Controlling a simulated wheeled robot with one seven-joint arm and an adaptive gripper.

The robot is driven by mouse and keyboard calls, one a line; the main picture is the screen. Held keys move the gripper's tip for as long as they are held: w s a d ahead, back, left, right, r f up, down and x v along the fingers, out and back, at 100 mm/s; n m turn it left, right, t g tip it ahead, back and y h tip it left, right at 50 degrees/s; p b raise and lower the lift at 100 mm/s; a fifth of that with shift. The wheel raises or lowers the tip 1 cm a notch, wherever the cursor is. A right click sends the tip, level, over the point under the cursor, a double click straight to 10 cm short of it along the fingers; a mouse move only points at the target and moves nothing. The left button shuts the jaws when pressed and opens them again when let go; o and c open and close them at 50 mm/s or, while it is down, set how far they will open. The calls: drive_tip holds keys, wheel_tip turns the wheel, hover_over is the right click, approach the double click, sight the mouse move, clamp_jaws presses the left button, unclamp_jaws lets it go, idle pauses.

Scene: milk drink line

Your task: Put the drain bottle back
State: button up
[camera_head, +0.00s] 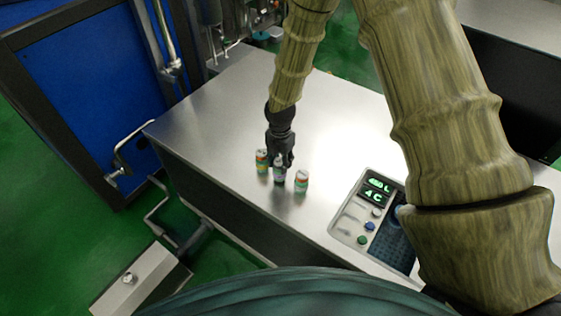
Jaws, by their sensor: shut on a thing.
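My gripper (280,158) is black and points down over the steel table. It is shut on a small dark bottle with a pale cap, the drain bottle (279,174), between two cans. The bottle looks upright at the table surface; I cannot tell whether it touches the table. The fingers hide part of its upper body.
A green-and-orange can (262,162) stands close on the left of the bottle, and a similar can (301,181) close on the right. A control panel (377,215) with green displays and buttons is farther right. The steel table (215,130) is clear on the left.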

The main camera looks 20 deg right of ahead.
drive_tip(key=shift+f, duration=0.55)
drive_tip(key=shift+f, duration=0.15)
drive_tip(key=o, duration=1.2)
drive_tip(key=shift+r, duration=0.3)
wheel_tip(320, 180, up, 12)
drive_tip(key=b, duration=0.2)
drive_tip(key=shift+f+b, duration=0.15)
drive_tip(key=shift+b, duration=0.2)
